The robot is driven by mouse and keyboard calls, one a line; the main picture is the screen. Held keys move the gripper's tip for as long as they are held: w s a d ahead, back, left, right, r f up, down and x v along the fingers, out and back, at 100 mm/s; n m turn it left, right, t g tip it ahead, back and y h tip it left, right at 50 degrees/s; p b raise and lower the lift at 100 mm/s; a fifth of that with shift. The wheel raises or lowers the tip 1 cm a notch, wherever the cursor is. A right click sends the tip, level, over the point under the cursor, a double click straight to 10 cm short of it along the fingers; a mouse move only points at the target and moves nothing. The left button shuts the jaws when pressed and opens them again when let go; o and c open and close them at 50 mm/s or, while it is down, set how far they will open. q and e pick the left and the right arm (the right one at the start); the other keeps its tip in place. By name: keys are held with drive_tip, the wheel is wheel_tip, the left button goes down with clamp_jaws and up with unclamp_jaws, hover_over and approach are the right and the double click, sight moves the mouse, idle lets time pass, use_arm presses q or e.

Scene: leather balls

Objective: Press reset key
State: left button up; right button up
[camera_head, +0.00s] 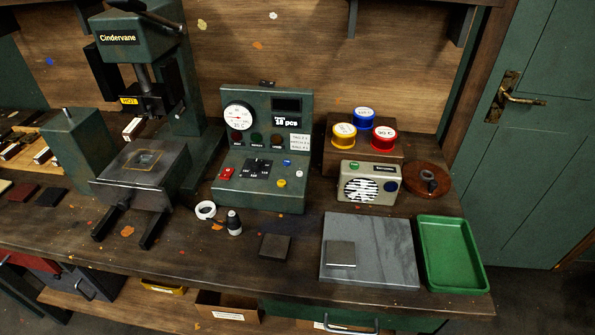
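A green control box (235,196) stands on the workbench left of the picture's middle. Its upright face has a round dial gauge (238,116), a dark display (287,104) and a row of dark lamps. Its sloped front has a red switch (227,173), a black selector plate (257,168), a blue button (287,162), a yellow button (282,183) and a small white part beside them. The labels are too small to tell which one is the reset key. Neither of my grippers is in view.
A green press (183,90) with a metal block stands left of the box. A small radio (368,182), colored tins (365,117), a grey slab (385,250) and a green tray (452,253) are to the right.

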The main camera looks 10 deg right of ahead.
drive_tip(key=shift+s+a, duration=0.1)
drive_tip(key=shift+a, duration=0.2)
